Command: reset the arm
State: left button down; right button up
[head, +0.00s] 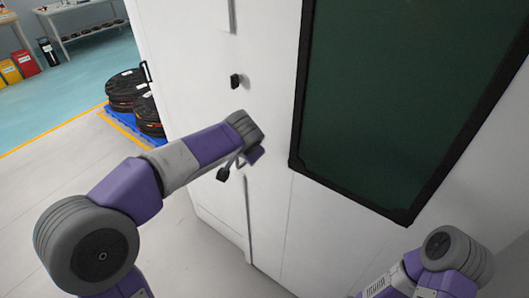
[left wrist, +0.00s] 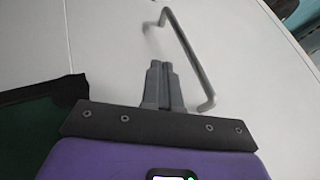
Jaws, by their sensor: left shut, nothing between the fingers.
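My left arm (head: 195,155) reaches from the lower left toward the white cabinet front (head: 270,100). In the left wrist view my left gripper (left wrist: 162,66) is shut and empty, its two dark grey fingers together in front of a white panel. In the head view the hand is largely hidden behind the wrist. A grey bar handle (left wrist: 188,50) stands close beside the fingers, to the right and beyond; I cannot tell if they touch. Part of my right arm (head: 455,258) shows at the lower right; its gripper is out of view.
A dark green panel with a black frame (head: 400,100) is on the front to the right. A small black fitting (head: 236,81) sticks out above my left wrist. Black reels (head: 127,88) stand on a blue pallet (head: 118,117) at the left. Pale floor (head: 50,170) is clear.

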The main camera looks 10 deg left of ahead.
pick_arm(q)
jog(key=v, duration=0.5)
jog(key=s+d+f+g+h, duration=0.2)
jog(key=d+f, duration=0.2)
jog(key=f, duration=0.9)
jog(key=s+d+f+g+h, duration=0.2)
jog(key=d+f, duration=0.1)
jog(key=f, duration=1.1)
jog(key=s+d+f+n+g+h, duration=0.1)
jog(key=s+f+n, duration=0.7)
jog(key=s+f, duration=1.1)
jog(key=shift+d+f+g+h, duration=0.2)
jog(key=shift+f+g+h, duration=0.15)
jog(key=shift+g+h, duration=0.35)
